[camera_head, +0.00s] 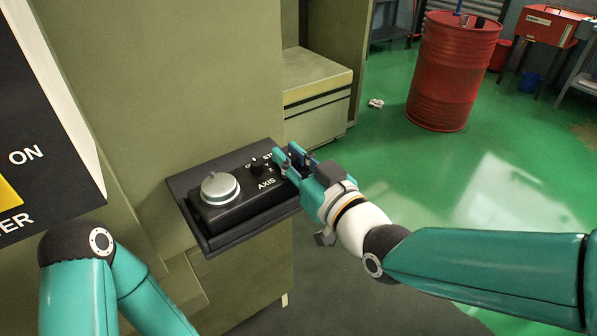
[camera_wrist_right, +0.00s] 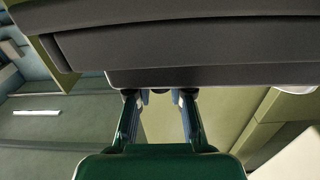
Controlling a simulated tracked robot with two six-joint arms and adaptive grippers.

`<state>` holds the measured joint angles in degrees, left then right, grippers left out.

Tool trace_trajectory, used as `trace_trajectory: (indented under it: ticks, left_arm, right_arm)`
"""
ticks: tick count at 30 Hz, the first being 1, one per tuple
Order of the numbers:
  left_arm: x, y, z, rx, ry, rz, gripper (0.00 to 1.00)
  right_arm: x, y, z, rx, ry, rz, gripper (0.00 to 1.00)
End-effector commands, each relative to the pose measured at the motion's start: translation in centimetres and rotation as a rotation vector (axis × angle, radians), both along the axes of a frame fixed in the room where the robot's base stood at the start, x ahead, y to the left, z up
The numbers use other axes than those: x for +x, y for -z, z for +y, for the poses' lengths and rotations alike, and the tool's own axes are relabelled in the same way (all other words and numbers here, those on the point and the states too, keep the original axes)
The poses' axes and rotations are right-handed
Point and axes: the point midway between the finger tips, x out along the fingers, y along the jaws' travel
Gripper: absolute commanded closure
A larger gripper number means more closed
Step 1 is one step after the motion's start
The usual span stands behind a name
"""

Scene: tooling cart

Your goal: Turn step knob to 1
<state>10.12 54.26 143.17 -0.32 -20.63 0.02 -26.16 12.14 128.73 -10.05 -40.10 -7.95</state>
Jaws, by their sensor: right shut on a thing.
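A black control box (camera_head: 246,204) with a big silver dial (camera_head: 220,187) sits on a dark shelf against the machine. A small black knob (camera_head: 256,167) stands near the AXIS lettering. The start of a second label, "ST", shows beside my right gripper (camera_head: 296,156). This gripper is at the box's right end, its fingers shut on the step knob, which they largely hide in the head view. In the right wrist view, a small dark part (camera_wrist_right: 159,91) shows between the fingertips, under the box's edge. The knob's setting cannot be read. My left gripper is out of view.
A panel with ON lettering (camera_head: 40,130) stands at the left. The olive machine cabinet (camera_head: 170,70) rises behind the box. A red drum (camera_head: 453,75) stands farther back on the open green floor (camera_head: 440,180).

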Motion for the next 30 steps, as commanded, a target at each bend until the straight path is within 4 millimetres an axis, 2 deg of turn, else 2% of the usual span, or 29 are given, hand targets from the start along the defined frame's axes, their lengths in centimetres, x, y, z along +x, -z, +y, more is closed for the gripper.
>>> trace_trajectory:
  ticks: [1,6,21,30]
  left_arm:
    - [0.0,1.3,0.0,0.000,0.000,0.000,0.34]
    - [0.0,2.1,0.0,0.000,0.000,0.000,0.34]
    - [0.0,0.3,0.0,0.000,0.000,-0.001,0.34]
    - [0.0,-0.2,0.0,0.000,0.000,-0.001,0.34]
  right_arm:
    - [-0.2,0.5,0.3,0.002,0.023,-0.005,1.00]
    - [-0.1,0.2,0.3,-0.001,0.137,-0.001,1.00]
    - [0.0,-0.2,0.2,-0.004,0.452,-0.001,1.00]
    - [0.1,-0.1,0.1,-0.001,0.549,-0.001,1.00]
